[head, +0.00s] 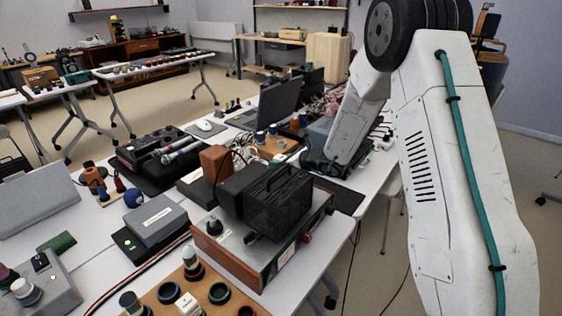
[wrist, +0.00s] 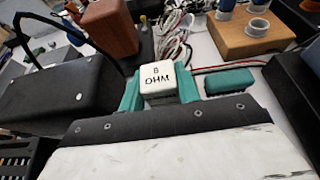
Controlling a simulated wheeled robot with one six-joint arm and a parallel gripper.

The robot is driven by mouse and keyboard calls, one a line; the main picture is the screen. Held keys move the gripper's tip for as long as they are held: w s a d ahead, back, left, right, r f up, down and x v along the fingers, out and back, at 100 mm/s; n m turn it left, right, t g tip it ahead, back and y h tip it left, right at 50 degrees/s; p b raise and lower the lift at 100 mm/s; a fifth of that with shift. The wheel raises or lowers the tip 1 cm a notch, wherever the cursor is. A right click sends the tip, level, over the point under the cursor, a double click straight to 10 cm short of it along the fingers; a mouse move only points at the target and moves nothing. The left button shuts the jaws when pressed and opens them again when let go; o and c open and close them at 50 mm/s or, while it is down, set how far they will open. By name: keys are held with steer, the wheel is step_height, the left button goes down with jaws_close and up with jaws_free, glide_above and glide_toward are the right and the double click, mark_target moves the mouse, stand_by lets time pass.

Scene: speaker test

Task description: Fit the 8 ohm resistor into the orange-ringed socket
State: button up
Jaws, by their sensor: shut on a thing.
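The white block marked "8 OHM" (wrist: 158,78) is held between the two teal fingers of my gripper (wrist: 158,90) in the wrist view. In the head view my arm reaches down at the right behind the black mesh-covered unit, and the fingertips and the block are hidden there. A wooden socket board (head: 205,288) lies at the bottom of the head view with several coloured rings, including a dark green one (head: 219,293). I cannot make out an orange ring for certain. Part of a wooden board with grey-rimmed sockets (wrist: 250,42) shows at the wrist view's upper right.
A black mesh-covered unit (head: 270,200) stands on a brown-fronted box (head: 225,258). A brown block (head: 215,163), an open laptop (head: 277,102) and a black mixer (head: 155,160) crowd the bench. A teal block (wrist: 228,82) lies just right of my fingers. Red and black wires cross the bench.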

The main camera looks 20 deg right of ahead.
steer(key=shift+f, duration=0.3)
steer(key=o, duration=1)
steer(key=shift+r, duration=0.15)
steer(key=shift+r, duration=0.3)
steer(key=v, duration=1.2)
